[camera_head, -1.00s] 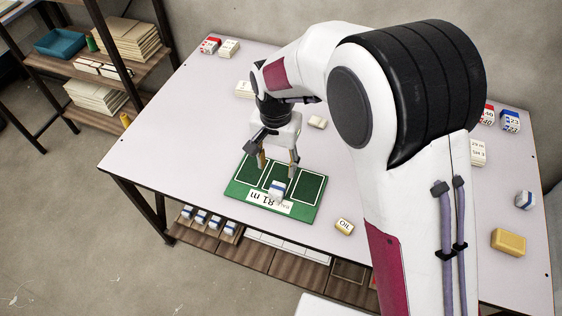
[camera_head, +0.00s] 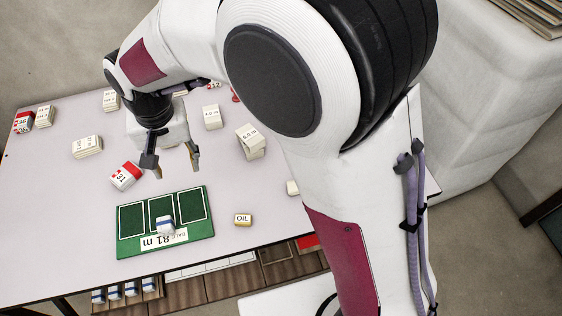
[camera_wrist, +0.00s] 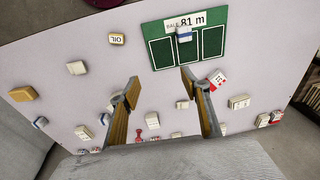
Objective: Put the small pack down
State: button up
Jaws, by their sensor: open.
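The small pack, white with a blue band (camera_head: 166,225), lies on the green board (camera_head: 125,249) at the front of the table. It sits by the board's white label reading 81 m, overlapping the lower end of the middle outlined box. In the wrist view the pack (camera_wrist: 183,35) also shows on the board (camera_wrist: 160,57), beyond my fingertips. My gripper (camera_head: 174,168) is open and empty, above the table behind the board and apart from the pack. Its two spread fingers also show in the wrist view (camera_wrist: 159,79).
A red and white box (camera_head: 126,175) stands left of my gripper, behind the board. A yellowish OIL block (camera_head: 243,220) lies right of the board. Several white boxes stand farther back. Similar blue and white packs (camera_head: 114,292) sit on a shelf below the table's front edge.

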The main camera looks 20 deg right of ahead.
jog(key=s+d+r+t, duration=0.1)
jog(key=s+d+r, duration=0.2)
jog(key=d+r, duration=0.35)
jog(key=s+d+r+t, duration=0.1)
jog(key=s+d+r, duration=0.25)
jog(key=d, duration=0.65)
jog(key=s+d+r+t, duration=0.2)
jog(key=s+d, duration=0.7)
jog(key=s, duration=0.2)
jog(key=shift+d+t+h, duration=0.3)
jog(key=shift+s, duration=0.1)
jog(key=shift+o, duration=0.7)
